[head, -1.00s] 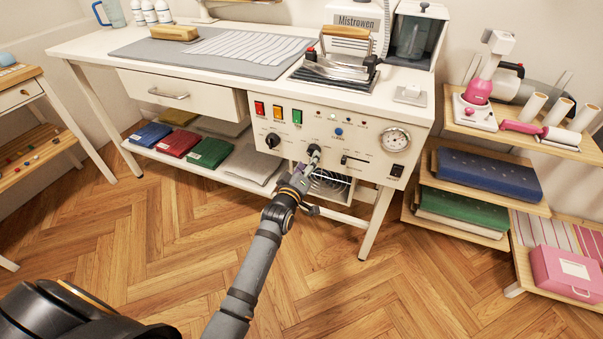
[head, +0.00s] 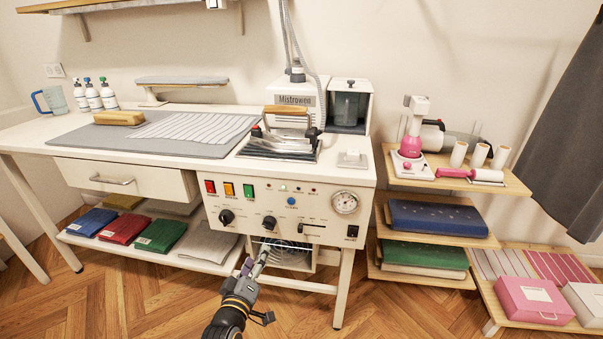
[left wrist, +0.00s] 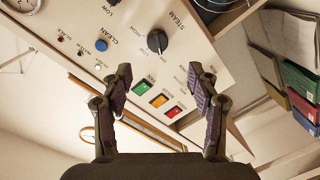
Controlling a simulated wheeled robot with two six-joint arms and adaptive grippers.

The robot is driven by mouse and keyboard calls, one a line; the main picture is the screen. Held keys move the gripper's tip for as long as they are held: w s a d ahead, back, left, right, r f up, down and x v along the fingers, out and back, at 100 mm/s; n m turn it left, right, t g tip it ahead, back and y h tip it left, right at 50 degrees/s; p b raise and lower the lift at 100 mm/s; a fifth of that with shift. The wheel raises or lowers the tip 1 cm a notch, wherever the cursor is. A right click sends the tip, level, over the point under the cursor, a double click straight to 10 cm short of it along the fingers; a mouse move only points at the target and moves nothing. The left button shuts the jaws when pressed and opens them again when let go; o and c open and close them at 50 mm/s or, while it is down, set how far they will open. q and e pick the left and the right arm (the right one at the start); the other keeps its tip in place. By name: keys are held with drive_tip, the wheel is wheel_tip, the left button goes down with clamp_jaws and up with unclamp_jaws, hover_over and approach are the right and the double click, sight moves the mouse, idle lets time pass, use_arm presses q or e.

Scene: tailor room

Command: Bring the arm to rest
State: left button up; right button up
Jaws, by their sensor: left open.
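My left gripper (head: 256,259) is open and empty in front of the ironing station's white control panel (head: 289,228). Its fingers appear just below the steam knob (head: 269,222) in the head view. In the left wrist view the two fingers (left wrist: 160,76) stand apart with nothing between them. The black steam knob (left wrist: 157,40) lies beyond the fingertips, clear of them. My right gripper is not in view.
The white workbench (head: 40,137) carries an iron (head: 285,136) on its stand. Folded cloths (head: 127,228) lie on the lower shelf. A wooden shelf unit (head: 512,184) stands to the right. Wooden floor (head: 110,290) is open in front.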

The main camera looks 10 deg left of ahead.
use_arm(q)
drive_tip(key=s+f+m+g, duration=0.3)
drive_tip(key=s+f+g, duration=0.15)
drive_tip(key=f, duration=0.65)
drive_tip(key=s+f+m+g, duration=0.35)
drive_tip(key=s+f, duration=0.25)
drive_tip(key=f, duration=0.4)
drive_tip(key=s+a+f+m+g, duration=0.2)
drive_tip(key=s+f+g, duration=0.1)
drive_tip(key=s+f, duration=0.35)
drive_tip(key=s+a+f+m+g, duration=0.1)
drive_tip(key=s+a+f+g, duration=0.3)
drive_tip(key=s, duration=0.4)
drive_tip(key=s+a+r+p, duration=0.1)
drive_tip(key=s+p, duration=0.9)
drive_tip(key=p, duration=0.2)
drive_tip(key=s+a+r+g+p, duration=0.1)
drive_tip(key=s+p, duration=0.8)
drive_tip(key=p, duration=0.3)
drive_tip(key=shift+s+a+r+m+y, duration=0.2)
drive_tip(key=shift+s+r+m+y, duration=0.1)
drive_tip(key=shift+s+m+y, duration=0.1)
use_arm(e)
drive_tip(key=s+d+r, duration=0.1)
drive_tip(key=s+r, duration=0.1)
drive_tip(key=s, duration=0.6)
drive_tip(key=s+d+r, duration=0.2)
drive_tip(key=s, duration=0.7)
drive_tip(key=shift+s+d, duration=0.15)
